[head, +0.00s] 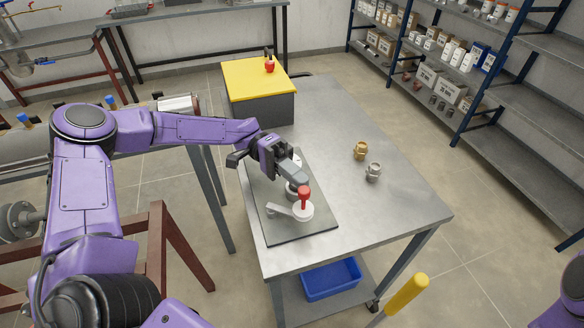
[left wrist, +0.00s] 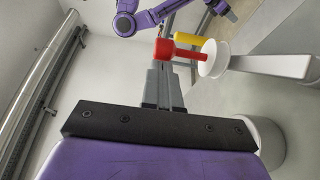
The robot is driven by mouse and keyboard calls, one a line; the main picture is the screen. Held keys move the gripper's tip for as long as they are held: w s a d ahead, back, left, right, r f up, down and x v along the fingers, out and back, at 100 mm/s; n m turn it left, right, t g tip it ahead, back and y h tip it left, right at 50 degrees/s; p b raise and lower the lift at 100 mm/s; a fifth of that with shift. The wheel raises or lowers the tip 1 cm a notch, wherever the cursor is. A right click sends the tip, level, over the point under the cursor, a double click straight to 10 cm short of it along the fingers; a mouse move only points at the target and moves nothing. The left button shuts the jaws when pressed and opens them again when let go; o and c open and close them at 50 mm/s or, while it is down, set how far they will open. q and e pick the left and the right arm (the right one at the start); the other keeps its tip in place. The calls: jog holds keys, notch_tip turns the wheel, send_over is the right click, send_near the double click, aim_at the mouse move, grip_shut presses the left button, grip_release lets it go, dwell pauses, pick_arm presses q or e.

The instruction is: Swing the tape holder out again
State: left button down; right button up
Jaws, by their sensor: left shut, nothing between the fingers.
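The tape holder, as I take it, is a pale flat arm (head: 278,209) with a white disc (head: 303,213) and an upright red knob (head: 304,193). It lies over the dark grey plate (head: 325,225) near the table's front left. My left gripper (head: 304,186) is shut and empty, its tips right at the red knob. In the left wrist view the closed grey fingers (left wrist: 163,85) end against or just behind the red knob (left wrist: 165,50); contact is unclear. The white disc (left wrist: 214,60) and pale arm (left wrist: 270,65) extend right.
A brass fitting (head: 361,150) and a grey fitting (head: 373,172) stand to the right on the table (head: 400,205). A yellow-topped box (head: 255,80) stands at the back left. A blue bin (head: 330,278) sits below.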

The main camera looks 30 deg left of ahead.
pick_arm(q)
jog(key=shift+s+d+r, duration=0.1)
jog(key=shift+s+d, duration=0.15)
jog(key=shift+s, duration=0.1)
jog(key=shift+s+d, duration=0.2)
jog(key=shift+d, duration=0.1)
jog(key=shift+s, duration=0.1)
jog(key=shift+a, duration=0.1)
dwell(0.3)
jog(key=b+v, duration=0.2)
jog(key=v, duration=0.8)
jog(key=shift+b, duration=0.3)
jog(key=shift+a, duration=0.1)
